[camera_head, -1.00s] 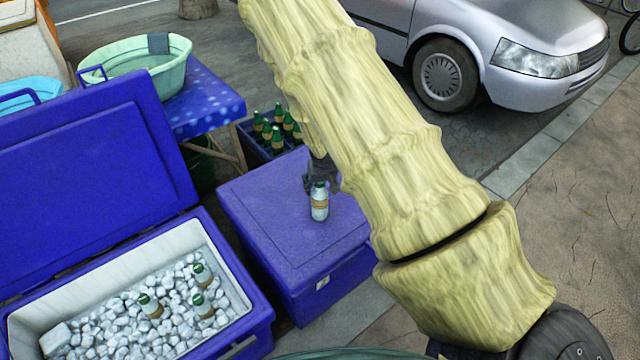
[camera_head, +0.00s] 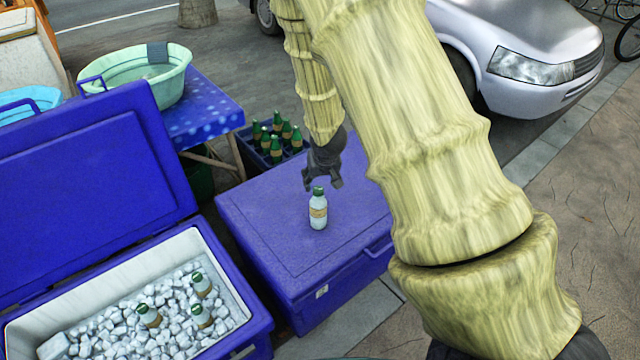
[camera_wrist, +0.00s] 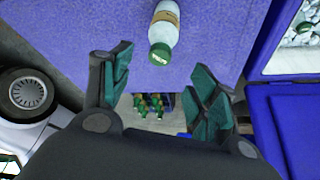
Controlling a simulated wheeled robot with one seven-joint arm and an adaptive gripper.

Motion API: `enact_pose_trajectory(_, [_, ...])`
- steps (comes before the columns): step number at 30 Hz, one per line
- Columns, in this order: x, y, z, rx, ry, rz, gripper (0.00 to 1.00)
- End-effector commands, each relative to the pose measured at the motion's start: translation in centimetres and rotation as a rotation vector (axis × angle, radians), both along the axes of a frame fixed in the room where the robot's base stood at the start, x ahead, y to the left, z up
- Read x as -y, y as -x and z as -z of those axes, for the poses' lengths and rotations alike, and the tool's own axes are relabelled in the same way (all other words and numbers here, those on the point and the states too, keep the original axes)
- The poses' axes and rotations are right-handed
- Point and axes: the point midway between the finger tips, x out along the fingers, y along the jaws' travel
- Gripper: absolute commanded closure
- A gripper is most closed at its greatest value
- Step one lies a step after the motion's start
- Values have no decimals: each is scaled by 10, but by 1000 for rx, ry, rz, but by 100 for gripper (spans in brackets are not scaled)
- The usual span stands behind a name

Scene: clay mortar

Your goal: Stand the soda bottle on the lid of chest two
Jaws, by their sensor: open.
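The soda bottle (camera_head: 318,210), clear-white with a tan label and green cap, stands upright on the closed blue lid (camera_head: 262,222) of the chest in the middle, which I take to be chest two. My gripper (camera_head: 322,186) is just behind and above the bottle in the head view, apart from it. In the wrist view, my gripper (camera_wrist: 162,88) has its fingers spread wide with nothing between them. The bottle (camera_wrist: 164,30) shows beyond the fingertips there, its cap towards me.
An open blue chest (camera_head: 262,325) at left holds ice and several bottles. A crate (camera_head: 250,158) of green bottles sits behind the closed chest. A table (camera_head: 215,108) bears a green basin (camera_head: 170,85). A silver car (camera_head: 530,75) is at back right.

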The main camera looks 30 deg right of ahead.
Motion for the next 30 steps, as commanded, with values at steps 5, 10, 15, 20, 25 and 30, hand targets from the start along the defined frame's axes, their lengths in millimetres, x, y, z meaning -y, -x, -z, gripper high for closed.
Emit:
enact_pose_trajectory(5, [-2, 6, -15, 1, -2, 1, 40])
enact_pose_trajectory(10, [-5, 9, -18, -2, -3, -2, 40])
enact_pose_trajectory(15, [-28, 32, 18, -42, -31, -38, 40])
enact_pose_trajectory(20, [-69, 80, 80, -106, -78, -102, 40])
enact_pose_trajectory(25, [-110, 141, 137, -170, -114, -165, 40])
enact_pose_trajectory(30, [-144, 209, 182, -234, -129, -224, 40])
